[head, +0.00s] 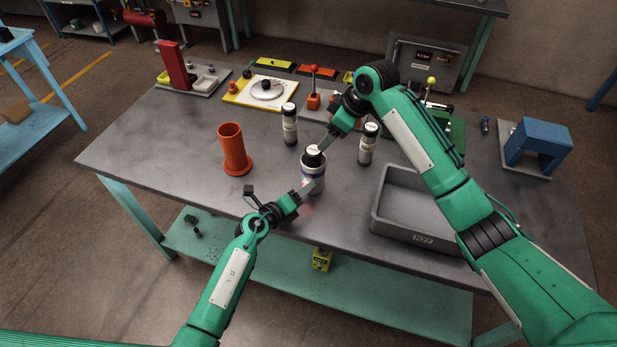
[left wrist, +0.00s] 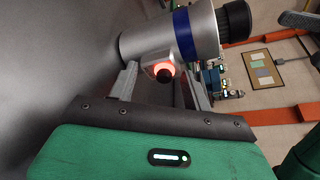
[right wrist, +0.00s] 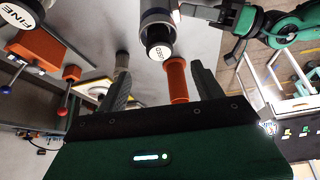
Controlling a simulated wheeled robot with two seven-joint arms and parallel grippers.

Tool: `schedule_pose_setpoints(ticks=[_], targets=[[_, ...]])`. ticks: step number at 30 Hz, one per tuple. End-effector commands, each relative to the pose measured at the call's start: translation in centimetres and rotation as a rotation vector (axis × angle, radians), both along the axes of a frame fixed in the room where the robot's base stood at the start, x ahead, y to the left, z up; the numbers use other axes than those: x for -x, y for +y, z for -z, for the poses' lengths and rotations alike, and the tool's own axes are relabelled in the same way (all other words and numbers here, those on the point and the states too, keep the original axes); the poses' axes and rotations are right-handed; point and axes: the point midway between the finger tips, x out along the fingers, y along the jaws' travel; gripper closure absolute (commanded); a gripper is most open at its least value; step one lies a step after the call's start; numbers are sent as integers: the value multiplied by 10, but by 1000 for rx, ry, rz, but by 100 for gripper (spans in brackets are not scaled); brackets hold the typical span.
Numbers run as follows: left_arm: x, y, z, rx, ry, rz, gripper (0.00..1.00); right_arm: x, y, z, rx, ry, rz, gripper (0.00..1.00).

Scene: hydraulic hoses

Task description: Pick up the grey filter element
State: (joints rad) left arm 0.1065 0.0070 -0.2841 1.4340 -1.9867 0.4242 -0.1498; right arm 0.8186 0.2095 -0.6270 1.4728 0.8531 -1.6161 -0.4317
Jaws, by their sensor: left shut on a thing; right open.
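My left gripper (head: 309,187) is shut on a silver-grey canister with a blue band (left wrist: 195,35), which stands upright on the table. A black-topped piece with a white label (head: 313,152) shows at its upper end; it also shows in the right wrist view (right wrist: 158,46). My right gripper (head: 328,142) is open just above and beside this top, with nothing between its fingers. Two slim dark-and-light cylinders with white tops stand behind, one left (head: 290,128) and one right (head: 367,148). Which piece is the grey filter element I cannot tell for sure.
An orange tube (head: 234,150) stands left of the canister. A grey open bin (head: 378,222) lies right, under my right arm. An orange lever block (head: 313,101) and a white-and-yellow plate (head: 243,98) stand at the back. A blue stand (head: 540,138) is far right.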

Motion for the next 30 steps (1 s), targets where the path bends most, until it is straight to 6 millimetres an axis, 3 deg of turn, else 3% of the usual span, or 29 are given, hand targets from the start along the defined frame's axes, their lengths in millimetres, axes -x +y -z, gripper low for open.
schedule_pose_setpoints(ticks=[8, 18, 25, 30], targets=[[0, 0, 0, 0, 1, 1, 80, 18, 33, 10, 73, -3, 419, 32], [0, 0, 0, 0, 0, 0, 80, 41, 53, -8, 8, -71, 1012, 32], [0, 0, 0, 0, 0, 0, 80, 49, 54, -18, -53, -101, 1227, 32], [0, 0, 0, 0, 0, 0, 80, 41, 52, -6, -61, -107, 1265, 32]])
